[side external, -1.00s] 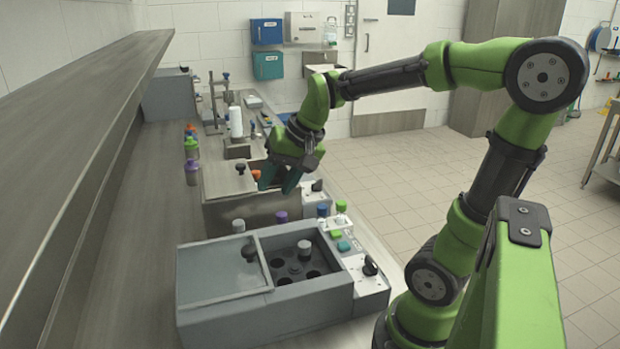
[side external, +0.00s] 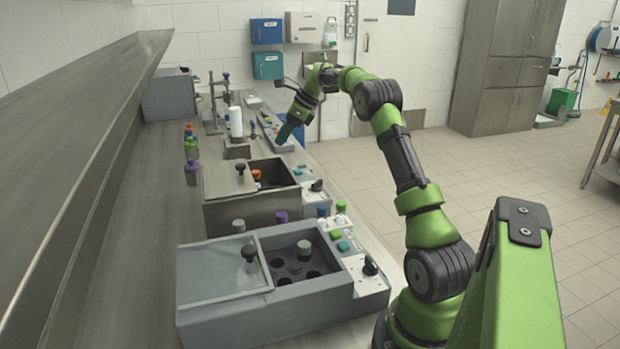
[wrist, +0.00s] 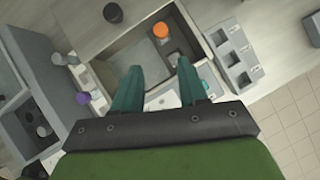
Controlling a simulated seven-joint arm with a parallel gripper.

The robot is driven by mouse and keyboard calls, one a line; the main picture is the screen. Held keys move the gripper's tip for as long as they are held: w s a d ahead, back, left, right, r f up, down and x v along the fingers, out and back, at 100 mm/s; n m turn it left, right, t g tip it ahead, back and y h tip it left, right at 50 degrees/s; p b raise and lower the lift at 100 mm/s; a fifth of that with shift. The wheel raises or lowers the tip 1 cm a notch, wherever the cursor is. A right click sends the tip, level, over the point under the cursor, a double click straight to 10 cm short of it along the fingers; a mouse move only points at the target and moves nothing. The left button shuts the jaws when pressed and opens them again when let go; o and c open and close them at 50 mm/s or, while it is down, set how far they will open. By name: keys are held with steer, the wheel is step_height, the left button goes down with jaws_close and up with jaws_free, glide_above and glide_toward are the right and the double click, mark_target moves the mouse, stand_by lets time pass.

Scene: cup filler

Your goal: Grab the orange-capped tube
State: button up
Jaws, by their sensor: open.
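The orange-capped tube (side external: 256,175) stands inside the open steel bath (side external: 250,217); only its cap shows above the rim. In the wrist view the orange cap (wrist: 161,31) is beyond my fingertips, near a corner of the bath. My gripper (side external: 286,134) is apart from the tube, raised toward the far side of the bath, near a row of small devices. In the wrist view my gripper (wrist: 160,67) has its two teal fingers spread, with nothing between them.
A grey bath (side external: 215,309) with a sliding lid stands in front. Purple (side external: 281,216), blue (side external: 322,210) and green-capped (side external: 341,206) tubes stand between the baths. A black knob (side external: 240,167) rises from the steel bath's lid. Several capped bottles (side external: 191,150) stand at left.

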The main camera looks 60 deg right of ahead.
mark_target(258, 171)
steer(key=x, duration=1.6)
steer(key=shift+w+d+f, duration=0.1)
steer(key=shift+d+f, duration=0.05)
steer(key=shift+d, duration=0.05)
steer(key=c, duration=0.7)
